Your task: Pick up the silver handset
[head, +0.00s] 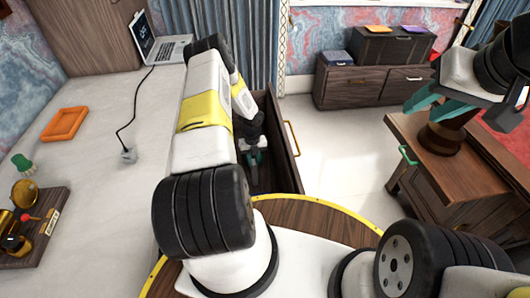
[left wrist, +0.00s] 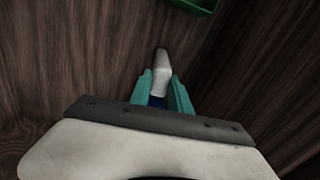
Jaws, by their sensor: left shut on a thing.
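The silver handset (left wrist: 162,61) is a pale, narrow thing between the teal fingers of my left gripper (left wrist: 163,92) in the left wrist view. The fingers are shut on its near part, and its far end sticks out beyond them. In the head view my left gripper (head: 256,158) is down inside an open wooden drawer (head: 288,165); I cannot make out the handset there. My right gripper (head: 464,110) is raised at the far right, with its teal fingers spread apart and nothing seen between them.
A green-edged thing (left wrist: 196,5) lies at the top of the left wrist view, inside the wooden walls. The desk top (head: 95,110) holds a laptop (head: 165,47), an orange tray (head: 64,124) and a wooden stand (head: 35,225). A wooden cabinet (head: 465,165) stands below my right gripper.

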